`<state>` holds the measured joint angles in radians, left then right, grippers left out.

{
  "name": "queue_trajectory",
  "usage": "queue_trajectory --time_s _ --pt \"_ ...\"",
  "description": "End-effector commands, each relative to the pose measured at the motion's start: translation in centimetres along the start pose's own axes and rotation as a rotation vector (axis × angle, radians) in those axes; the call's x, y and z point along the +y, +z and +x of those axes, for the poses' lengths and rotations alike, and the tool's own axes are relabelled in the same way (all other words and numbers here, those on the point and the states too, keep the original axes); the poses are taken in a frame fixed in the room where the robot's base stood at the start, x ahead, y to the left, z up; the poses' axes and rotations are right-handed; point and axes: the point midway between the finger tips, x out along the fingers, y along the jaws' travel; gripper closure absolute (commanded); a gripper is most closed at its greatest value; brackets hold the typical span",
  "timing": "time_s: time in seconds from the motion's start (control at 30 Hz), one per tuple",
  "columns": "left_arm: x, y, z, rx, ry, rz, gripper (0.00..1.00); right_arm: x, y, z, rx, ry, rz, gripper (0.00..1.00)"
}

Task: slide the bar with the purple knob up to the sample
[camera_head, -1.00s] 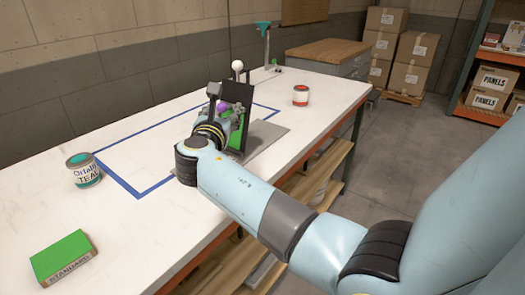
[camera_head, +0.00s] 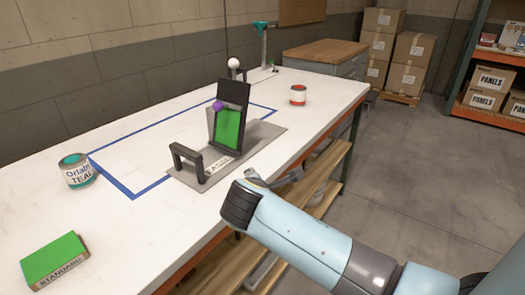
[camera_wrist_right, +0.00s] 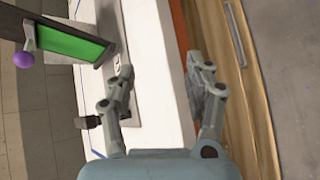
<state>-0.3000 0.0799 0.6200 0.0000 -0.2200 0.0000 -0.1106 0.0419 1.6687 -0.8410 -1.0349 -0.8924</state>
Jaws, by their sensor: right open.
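The purple knob (camera_head: 217,106) stands at the left edge of a dark upright panel (camera_head: 234,93) on a grey base plate (camera_head: 263,134). It also shows in the right wrist view (camera_wrist_right: 23,59). A green sample (camera_head: 228,128) fills the panel's lower part, below the knob's level. A dark handle (camera_head: 187,160) rises from the front of the base. My right gripper (camera_head: 272,180) is by the table's front edge, to the right of the base. In the right wrist view my right gripper (camera_wrist_right: 160,75) is open and empty, clear of the knob. My left gripper is not in view.
A white ball (camera_head: 233,63) stands behind the panel. A teal can (camera_head: 78,171) and a green "STANDARD" box (camera_head: 55,259) are on the left. A red-and-white can (camera_head: 298,95) stands right of the panel.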

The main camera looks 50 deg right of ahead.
Motion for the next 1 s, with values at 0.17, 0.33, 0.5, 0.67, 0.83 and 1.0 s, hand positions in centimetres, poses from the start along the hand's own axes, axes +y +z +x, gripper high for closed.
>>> queue_trajectory --time_s 0.17,0.33,0.5,0.67,0.83,1.0 --pt "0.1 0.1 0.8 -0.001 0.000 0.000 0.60 -3.7 -1.6 1.2 0.050 -0.051 0.048 0.47" --pt "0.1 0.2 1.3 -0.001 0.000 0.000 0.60 -7.0 -3.0 2.1 0.091 -0.099 0.088 0.47" --pt "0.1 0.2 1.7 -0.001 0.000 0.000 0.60 -9.5 -4.0 2.7 0.120 -0.135 0.117 0.47" --pt "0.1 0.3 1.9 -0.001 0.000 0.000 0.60 -10.8 -4.5 3.0 0.135 -0.155 0.133 0.47" --pt "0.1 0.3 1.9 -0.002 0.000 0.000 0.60 -11.2 -4.7 3.1 0.140 -0.161 0.140 0.47" --pt "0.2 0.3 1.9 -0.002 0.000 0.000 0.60 -11.2 -4.6 3.1 0.140 -0.161 0.140 0.47"
